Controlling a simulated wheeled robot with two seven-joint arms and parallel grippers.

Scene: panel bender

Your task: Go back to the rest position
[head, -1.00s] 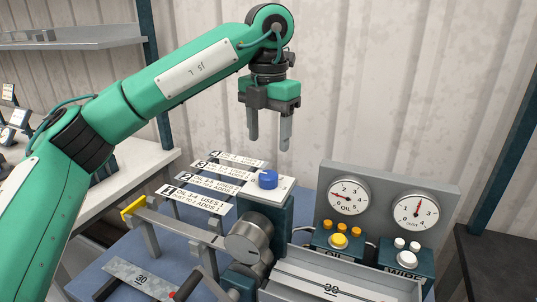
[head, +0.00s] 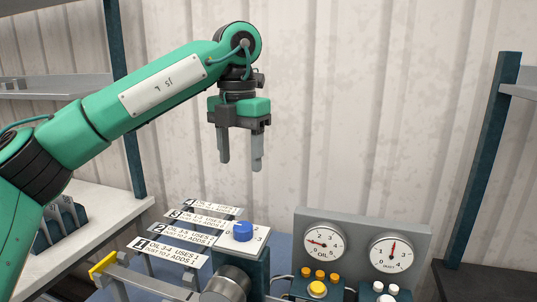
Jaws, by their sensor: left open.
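My left gripper (head: 240,160) hangs from the green left arm, fingers pointing down. It is open and empty, with a clear gap between its two grey fingers. It is above and apart from the blue knob (head: 242,231) on its white plate. The panel bender (head: 228,284) is below, partly cut off by the bottom edge. My right gripper is not in view.
The gauge panel (head: 362,225) with oil and dust dials stands to the right, with orange, yellow and white buttons below. Label plates (head: 170,252) lie left of the knob. A shelf post (head: 484,160) stands at the right. The air around my gripper is clear.

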